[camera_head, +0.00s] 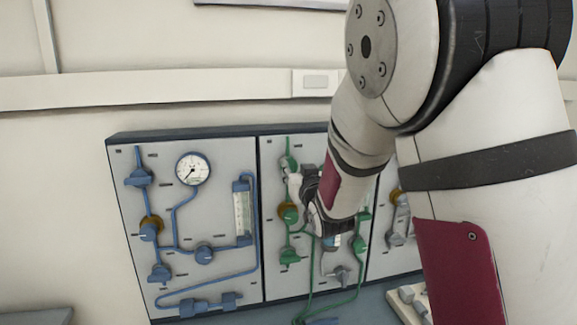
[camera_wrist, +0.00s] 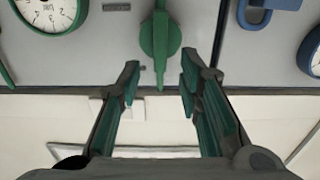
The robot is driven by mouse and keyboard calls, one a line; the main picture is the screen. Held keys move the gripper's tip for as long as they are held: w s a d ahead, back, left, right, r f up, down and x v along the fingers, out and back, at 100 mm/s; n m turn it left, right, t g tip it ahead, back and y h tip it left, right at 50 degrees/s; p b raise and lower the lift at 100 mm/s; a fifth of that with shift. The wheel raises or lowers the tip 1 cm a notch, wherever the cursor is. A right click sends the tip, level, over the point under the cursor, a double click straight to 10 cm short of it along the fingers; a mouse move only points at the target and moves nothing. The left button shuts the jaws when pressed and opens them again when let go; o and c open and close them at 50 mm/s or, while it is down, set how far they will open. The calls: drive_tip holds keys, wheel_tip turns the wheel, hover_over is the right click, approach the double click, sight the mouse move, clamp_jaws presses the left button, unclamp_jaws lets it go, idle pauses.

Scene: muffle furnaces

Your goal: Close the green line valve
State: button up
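The green panel's top valve (camera_head: 287,163) is at the upper left of the middle panel in the head view, partly hidden by my gripper. In the wrist view the green valve (camera_wrist: 160,38) is upside down at top centre, with its narrow handle upright in the picture. My gripper (camera_wrist: 159,76) is open, one finger on each side of the valve's line, and no contact shows. In the head view my gripper (camera_head: 296,180) is just in front of the panel, its fingertips hard to make out. Other green valves (camera_head: 290,257) sit lower on the panel.
A blue-piped panel (camera_head: 220,275) with a white gauge (camera_head: 193,169) stands at left. A green-rimmed gauge (camera_wrist: 50,12) is beside the valve in the wrist view. My arm hides much of the middle and right panels. Plain wall (camera_head: 70,160) lies left of the panels.

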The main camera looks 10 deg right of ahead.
sight(291, 164)
drive_tip(key=shift+w, duration=1.85)
clamp_jaws()
